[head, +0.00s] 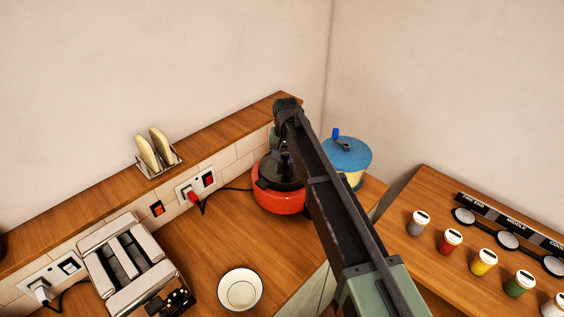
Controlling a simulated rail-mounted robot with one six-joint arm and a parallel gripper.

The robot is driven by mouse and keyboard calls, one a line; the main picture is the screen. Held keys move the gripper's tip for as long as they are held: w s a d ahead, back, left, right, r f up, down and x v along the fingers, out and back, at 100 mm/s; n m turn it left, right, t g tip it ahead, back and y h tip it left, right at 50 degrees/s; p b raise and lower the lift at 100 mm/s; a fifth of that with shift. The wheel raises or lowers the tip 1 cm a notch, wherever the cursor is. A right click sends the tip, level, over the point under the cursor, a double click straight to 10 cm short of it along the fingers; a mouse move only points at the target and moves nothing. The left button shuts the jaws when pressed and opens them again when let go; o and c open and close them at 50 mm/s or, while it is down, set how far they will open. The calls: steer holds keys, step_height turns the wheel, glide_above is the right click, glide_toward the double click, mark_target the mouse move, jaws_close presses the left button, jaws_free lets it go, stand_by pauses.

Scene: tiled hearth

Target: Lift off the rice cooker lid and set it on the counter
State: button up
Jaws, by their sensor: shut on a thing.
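The red rice cooker (277,202) stands at the back right of the wooden counter (205,245). Its dark round lid (270,173) is over its top; whether the lid sits on the rim or is slightly raised cannot be told. My gripper (284,160) points down over the middle of the lid and is shut on the lid's knob. The fingertips and the knob are small, dark and partly hidden by my arm, which also covers the cooker's right side.
A blue-lidded pot (352,153) stands close behind my arm. A toaster (130,265) and a white bowl (240,290) are on the counter, with clear wood between them and the cooker. Several coloured jars (449,241) stand on the right surface. A cord runs to a red plug (193,196).

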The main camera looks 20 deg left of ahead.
mark_target(285, 155)
steer(key=shift+r+p, duration=3.6)
steer(key=shift+f, duration=0.15)
